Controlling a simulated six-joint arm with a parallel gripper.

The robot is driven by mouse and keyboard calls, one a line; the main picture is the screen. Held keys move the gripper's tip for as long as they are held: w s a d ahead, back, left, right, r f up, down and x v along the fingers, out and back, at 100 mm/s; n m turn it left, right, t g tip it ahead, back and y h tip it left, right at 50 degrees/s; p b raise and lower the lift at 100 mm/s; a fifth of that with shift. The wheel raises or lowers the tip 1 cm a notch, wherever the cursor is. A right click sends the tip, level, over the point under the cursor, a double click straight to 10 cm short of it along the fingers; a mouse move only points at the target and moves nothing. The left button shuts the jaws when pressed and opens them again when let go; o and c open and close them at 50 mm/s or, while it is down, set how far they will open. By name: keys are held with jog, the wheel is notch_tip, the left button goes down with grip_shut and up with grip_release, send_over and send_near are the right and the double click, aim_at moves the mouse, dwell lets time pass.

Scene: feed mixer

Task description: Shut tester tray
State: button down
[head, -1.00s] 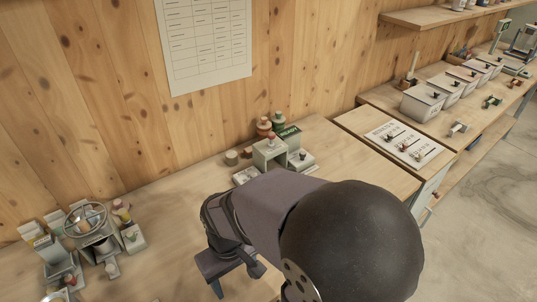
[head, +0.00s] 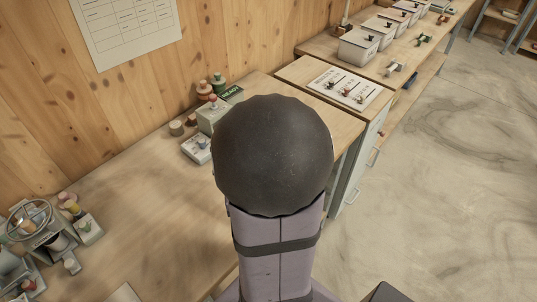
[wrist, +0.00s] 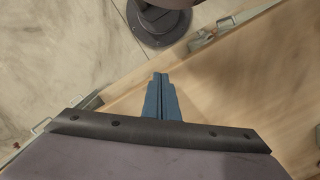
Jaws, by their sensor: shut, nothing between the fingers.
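The tester (head: 210,117), a pale grey-green box-like unit, stands on the bench near the wooden wall, left of my arm. A green sign reading READY (head: 231,95) stands behind it. A flat pale piece with a small knob (head: 197,148) sits at its front left; I cannot tell whether this is the tester tray. The tester's right side is hidden behind my arm's dark round joint. My gripper (wrist: 161,76) shows in the wrist view with its blue fingers shut and empty, over the bench edge. The tester does not show in that view.
A cluster of small containers and a wire-ringed stand (head: 35,225) is at the bench's left. The bench's middle left (head: 130,200) is clear. Drawer handles (head: 373,156) stick out at right.

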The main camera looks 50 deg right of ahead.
jog(key=s+d+f+m+t+b, duration=0.15)
jog(key=s+d+m+t, duration=0.4)
jog(key=d+m, duration=0.8)
jog(key=w+d+r+m+t, duration=0.4)
jog(key=w+d+r+m, duration=0.3)
jog(key=m, duration=0.7)
jog(key=shift+w+d+r+h, duration=0.2)
jog(key=shift+w+r+h, duration=0.2)
jog(key=shift+w+r, duration=0.35)
jog(key=shift+w+f+m+t, duration=0.1)
jog(key=shift+m+t, duration=0.15)
jog(key=p+x, duration=0.1)
jog(key=x, duration=0.8)
jog(key=shift+a, duration=0.1)
jog(key=w, duration=0.2)
jog(key=w+p, duration=0.1)
jog(key=shift+f, duration=0.25)
jog(key=shift+w, duration=0.8)
